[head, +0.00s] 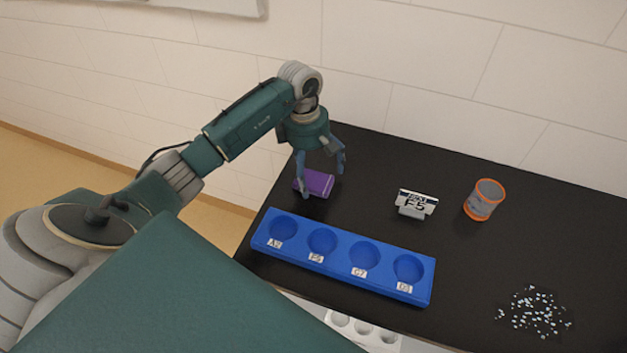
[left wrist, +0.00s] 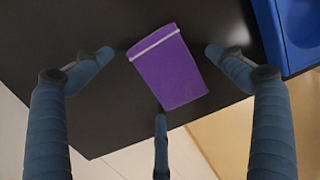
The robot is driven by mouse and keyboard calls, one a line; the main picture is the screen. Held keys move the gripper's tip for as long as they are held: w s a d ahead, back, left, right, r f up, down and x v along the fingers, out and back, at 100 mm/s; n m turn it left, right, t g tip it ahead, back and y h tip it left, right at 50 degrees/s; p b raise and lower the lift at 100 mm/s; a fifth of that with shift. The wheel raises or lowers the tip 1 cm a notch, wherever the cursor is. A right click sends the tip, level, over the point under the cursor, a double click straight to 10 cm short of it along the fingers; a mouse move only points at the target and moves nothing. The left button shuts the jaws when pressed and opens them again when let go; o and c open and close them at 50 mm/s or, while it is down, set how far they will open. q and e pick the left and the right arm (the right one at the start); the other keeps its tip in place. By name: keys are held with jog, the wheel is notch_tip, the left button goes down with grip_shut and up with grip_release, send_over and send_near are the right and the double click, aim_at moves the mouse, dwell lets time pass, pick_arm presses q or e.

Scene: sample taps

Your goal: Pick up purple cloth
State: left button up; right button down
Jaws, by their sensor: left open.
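The purple cloth (head: 318,182) lies folded on the black table at its far left corner in the head view. In the left wrist view the cloth (left wrist: 168,72) is a purple rectangle with a pale stripe near one end. My left gripper (head: 322,180) points down over the cloth. Its blue fingers are open, and in the left wrist view they stand around the cloth with none clearly closed on it. One finger hides part of the cloth in the head view. My right gripper is not in view.
A blue rack (head: 342,258) with labelled round wells lies in front of the cloth. Small pale bits (head: 535,312) are scattered at the front right. The table edge and wall are close to the cloth.

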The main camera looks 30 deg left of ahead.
pick_arm(q)
jog(key=c, duration=1)
jog(key=shift+c, duration=0.2)
jog(key=shift+r, duration=0.15)
jog(key=shift+r, duration=0.6)
notch_tip(320, 180, up, 11)
jog(key=b, duration=0.3)
notch_tip(320, 180, up, 8)
jog(key=p, duration=0.1)
send_over(315, 175)
jog(key=shift+s+f, duration=0.1)
jog(key=shift+f, duration=0.1)
